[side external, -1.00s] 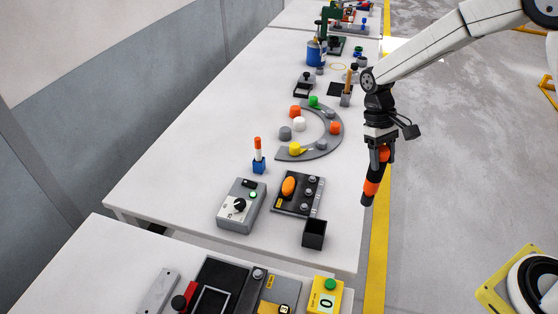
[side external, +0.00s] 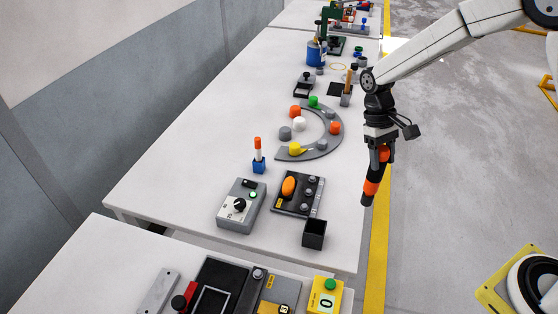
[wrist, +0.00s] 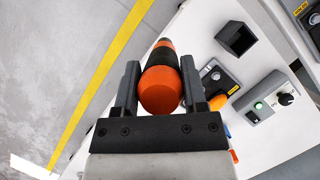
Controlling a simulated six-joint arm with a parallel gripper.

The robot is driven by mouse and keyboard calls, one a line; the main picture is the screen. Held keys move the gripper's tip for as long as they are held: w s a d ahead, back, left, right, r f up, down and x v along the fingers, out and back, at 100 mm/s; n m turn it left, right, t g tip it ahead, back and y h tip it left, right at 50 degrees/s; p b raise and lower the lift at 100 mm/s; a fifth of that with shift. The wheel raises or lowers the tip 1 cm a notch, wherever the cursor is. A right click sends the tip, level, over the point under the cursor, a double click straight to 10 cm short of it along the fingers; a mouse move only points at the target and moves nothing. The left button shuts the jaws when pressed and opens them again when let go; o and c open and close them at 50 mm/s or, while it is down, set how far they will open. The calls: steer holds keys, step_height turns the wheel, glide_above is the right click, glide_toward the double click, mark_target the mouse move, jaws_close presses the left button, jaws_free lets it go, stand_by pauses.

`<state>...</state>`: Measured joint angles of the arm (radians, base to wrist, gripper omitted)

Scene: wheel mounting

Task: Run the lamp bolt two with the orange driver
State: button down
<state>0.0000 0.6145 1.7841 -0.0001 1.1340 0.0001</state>
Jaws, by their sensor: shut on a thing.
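My gripper (side external: 379,152) is shut on the orange and black driver (side external: 371,186). The driver hangs nearly upright with its dark tip downward, in the air off the table's right edge. In the wrist view the driver (wrist: 160,90) sits between both fingers, its orange end toward the camera. A dark plate (side external: 275,206) on the table carries an orange lamp (side external: 289,186) and a row of grey bolts (side external: 308,194) along its right side. The plate is left of and below the driver in the side view. I cannot tell which bolt is number two.
A grey dial box (side external: 240,207) with a green light stands left of the plate. An open black bin (side external: 314,234) is in front of it. A blue stand (side external: 259,166) holds an orange and white stick. A curved grey track (side external: 334,138) with coloured knobs lies behind.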

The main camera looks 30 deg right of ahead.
steer(key=shift+w, duration=0.15)
steer(key=w+a+r+m+t+y, duration=0.1)
steer(key=w+a+m+y, duration=0.1)
steer(key=w+a+m, duration=0.2)
steer(key=w+a+r+m+t+y, duration=0.1)
steer(key=w+a+m, duration=0.4)
steer(key=w, duration=0.5)
steer(key=shift+w+r+m+y, duration=0.15)
steer(key=shift+w+m+y, duration=0.2)
steer(key=shift+m, duration=0.85)
steer(key=shift+s+a, duration=0.1)
steer(key=shift+s, duration=0.05)
steer(key=shift+f, duration=3.8)
